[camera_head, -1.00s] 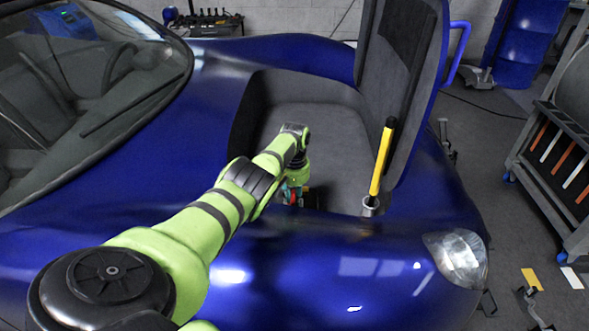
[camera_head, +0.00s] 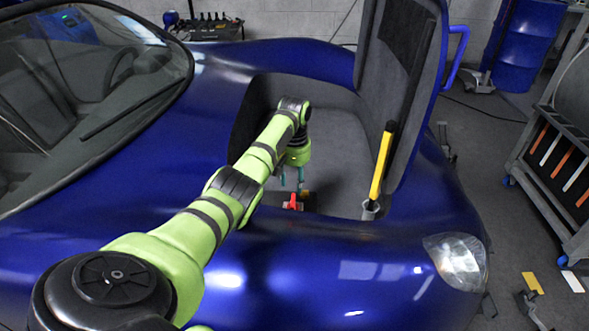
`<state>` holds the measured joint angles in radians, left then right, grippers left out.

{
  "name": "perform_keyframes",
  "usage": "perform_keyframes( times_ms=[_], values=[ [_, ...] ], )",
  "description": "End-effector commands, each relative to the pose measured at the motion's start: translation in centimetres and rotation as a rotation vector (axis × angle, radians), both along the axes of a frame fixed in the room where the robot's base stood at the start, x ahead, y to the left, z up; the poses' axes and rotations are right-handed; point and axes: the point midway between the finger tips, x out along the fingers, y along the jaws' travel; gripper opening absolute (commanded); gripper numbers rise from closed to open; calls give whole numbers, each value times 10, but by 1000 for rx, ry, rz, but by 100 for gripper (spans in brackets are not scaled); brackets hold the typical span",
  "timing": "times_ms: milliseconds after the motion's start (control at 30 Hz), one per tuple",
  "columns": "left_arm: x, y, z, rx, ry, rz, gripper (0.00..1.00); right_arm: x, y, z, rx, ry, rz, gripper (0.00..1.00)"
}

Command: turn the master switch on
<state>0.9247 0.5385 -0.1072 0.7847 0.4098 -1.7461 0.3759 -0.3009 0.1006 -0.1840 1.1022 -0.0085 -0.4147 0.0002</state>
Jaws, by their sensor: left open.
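The master switch has a red key or handle (camera_head: 293,203) on a small dark base, low in the front of the car's open compartment. My left gripper (camera_head: 291,183) hangs over the compartment, just beyond and above the red handle in the picture. Its two teal fingertips are apart, with nothing seen between them. The gripper body is partly hidden behind my green wrist. I cannot tell the handle's exact angle. My right gripper is out of the picture.
The blue car body (camera_head: 300,270) surrounds the compartment (camera_head: 335,140). The raised lid (camera_head: 400,80) stands at its right. A yellow and black prop (camera_head: 381,165) rises from the compartment's front right edge. A dark tool trolley (camera_head: 560,160) stands far right.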

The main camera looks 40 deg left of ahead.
Motion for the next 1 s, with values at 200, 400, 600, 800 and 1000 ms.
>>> perform_keyframes(
  times_ms=[200, 400, 600, 800, 1000],
  values=[
    [0, 0, 30, -1, -1, 1, 46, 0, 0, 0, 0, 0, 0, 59],
    [0, 0, 36, -1, 2, 1, 46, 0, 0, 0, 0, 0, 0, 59],
    [0, 0, 36, -1, 2, 1, 46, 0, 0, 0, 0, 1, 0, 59],
    [0, 0, 36, -1, 1, 0, 46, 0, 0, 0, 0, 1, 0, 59],
    [0, 0, 49, -1, 0, 0, 46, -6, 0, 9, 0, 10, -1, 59]
  ],
)
